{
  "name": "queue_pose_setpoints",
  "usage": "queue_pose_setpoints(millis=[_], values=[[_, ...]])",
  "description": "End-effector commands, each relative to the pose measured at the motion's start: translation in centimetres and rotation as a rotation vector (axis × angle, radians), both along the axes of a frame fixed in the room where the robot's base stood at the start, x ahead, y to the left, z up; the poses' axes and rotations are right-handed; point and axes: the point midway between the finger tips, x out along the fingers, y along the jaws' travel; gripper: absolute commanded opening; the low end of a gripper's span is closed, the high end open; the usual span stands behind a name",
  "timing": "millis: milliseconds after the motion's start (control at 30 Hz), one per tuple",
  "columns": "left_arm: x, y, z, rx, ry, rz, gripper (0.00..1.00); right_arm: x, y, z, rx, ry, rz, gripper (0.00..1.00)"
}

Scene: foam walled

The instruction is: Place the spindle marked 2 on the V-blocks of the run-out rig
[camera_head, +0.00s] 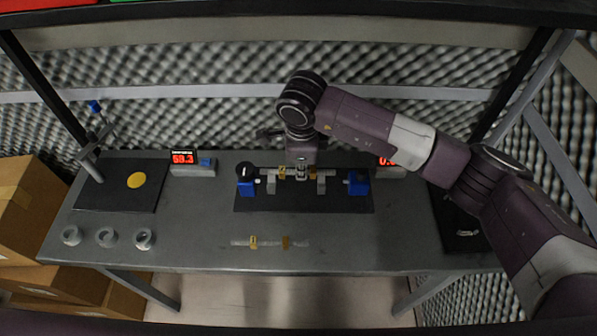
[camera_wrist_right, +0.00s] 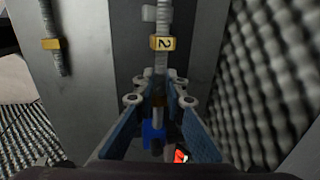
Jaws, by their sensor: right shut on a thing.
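The spindle marked 2 is a grey stepped shaft with yellow tags; its tag (camera_wrist_right: 163,43) reads 2 in the right wrist view. In the head view the spindle (camera_head: 273,172) lies crosswise at the run-out rig (camera_head: 303,203), level with its grey V-blocks (camera_head: 321,184). I cannot tell whether it touches them. My right gripper (camera_head: 301,175) points down and is shut on the spindle's middle; its fingers also show in the wrist view (camera_wrist_right: 160,101). A second spindle (camera_head: 270,242) with yellow tags lies on the table in front. My left gripper is not in view.
Blue-sided units (camera_head: 246,187) (camera_head: 357,184) flank the rig. A red display (camera_head: 184,158) stands behind left; another (camera_head: 388,161) is partly behind my arm. A yellow disc (camera_head: 136,180) lies on a black mat. A shelf edge spans above.

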Motion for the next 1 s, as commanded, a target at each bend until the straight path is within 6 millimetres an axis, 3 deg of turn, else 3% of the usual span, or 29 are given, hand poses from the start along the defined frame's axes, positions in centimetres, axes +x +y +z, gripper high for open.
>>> queue_pose_setpoints(millis=[167, 433, 733, 767, 800, 900, 1000], values=[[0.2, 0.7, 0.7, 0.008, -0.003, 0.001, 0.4, -0.1, 0.1, -1.3, 0.001, 0.001, 0.0, 0.0], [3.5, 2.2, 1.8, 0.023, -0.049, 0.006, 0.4, 0.0, 0.1, -4.1, 0.002, -0.003, 0.001, 0.0], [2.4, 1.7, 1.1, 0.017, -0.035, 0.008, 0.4, 0.1, 0.1, -4.5, 0.002, -0.003, 0.001, 0.0], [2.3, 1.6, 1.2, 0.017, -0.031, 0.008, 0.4, 0.0, 0.1, -4.4, 0.001, -0.002, 0.001, 0.14], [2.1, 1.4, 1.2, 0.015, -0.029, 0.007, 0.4, 0.0, 0.1, -4.3, 0.001, -0.002, 0.001, 0.18], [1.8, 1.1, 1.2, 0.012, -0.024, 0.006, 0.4, 0.0, 0.1, -4.3, 0.001, -0.001, 0.001, 0.28], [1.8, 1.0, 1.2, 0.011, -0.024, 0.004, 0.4, 0.0, 0.0, -4.3, 0.001, -0.001, 0.001, 0.28]])
